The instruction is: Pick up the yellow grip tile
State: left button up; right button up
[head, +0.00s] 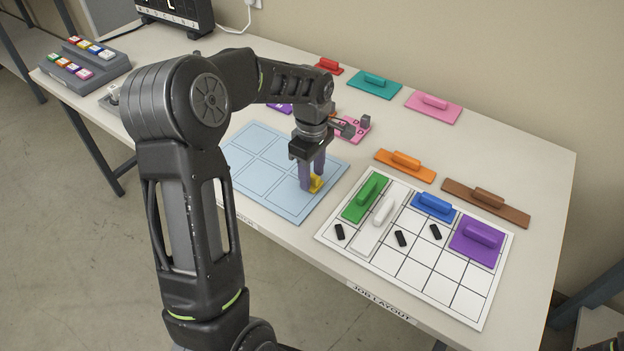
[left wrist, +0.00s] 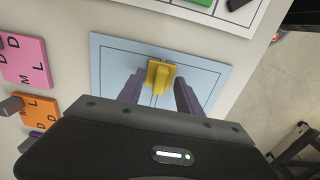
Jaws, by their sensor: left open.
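The yellow grip tile (head: 316,183) lies on the light blue sheet with outlined cells (head: 262,204), near the sheet's right side. In the left wrist view the yellow tile (left wrist: 159,76) shows its raised grip between the two fingers. My left gripper (head: 312,184) is open, pointing down, with its fingers on either side of the tile's grip. In the left wrist view the fingers of my left gripper (left wrist: 160,92) stand apart, with gaps to the grip. Part of the tile is hidden by a finger in the head view. My right gripper is not in view.
The job layout board (head: 478,308) holds green (head: 364,198), white (head: 383,212), blue (head: 433,206) and purple (head: 477,240) grip tiles and small black pieces. Orange (head: 405,164) and brown (head: 487,202) tiles lie behind it. A pink lettered piece (head: 354,129) is behind the gripper.

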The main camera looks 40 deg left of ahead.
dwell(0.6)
pick_arm(q)
grip_shut()
dwell(1.2)
